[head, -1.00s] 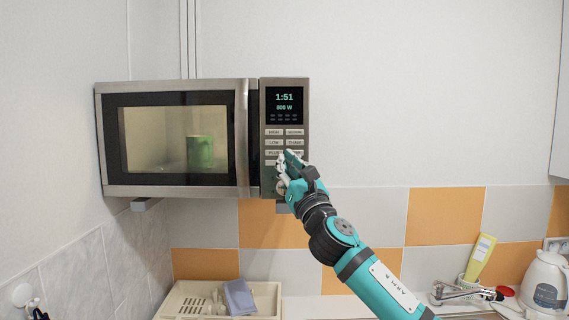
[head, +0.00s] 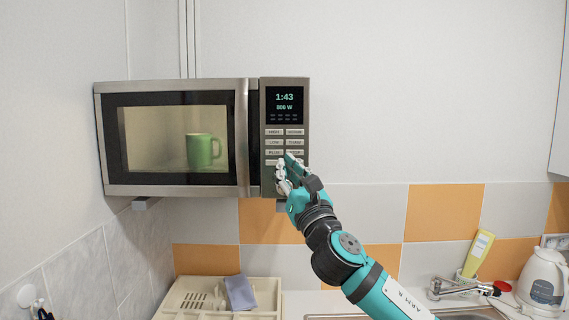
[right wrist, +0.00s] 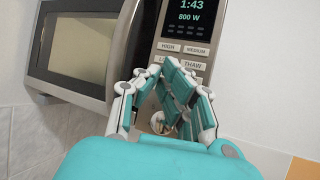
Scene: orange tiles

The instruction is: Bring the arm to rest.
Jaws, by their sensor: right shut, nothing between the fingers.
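My right gripper (head: 287,170) is shut and empty in front of the lower buttons of the microwave's control panel. It also shows in the right wrist view (right wrist: 175,85), where its fingers hide part of the panel. I cannot tell whether the fingertips touch a button. The microwave (head: 244,140) is closed and lit inside, and its display (head: 285,105) reads 1:43 and 800 W. A green mug (head: 200,151) stands inside behind the door window, with its handle to the right. My left gripper is not in view.
Below are a cream dish rack (head: 190,300) with a grey-blue cloth (head: 239,293), a tap (head: 450,288), a yellow bottle (head: 478,254) and a white kettle (head: 543,280). The wall right of the microwave is bare, with free room before it.

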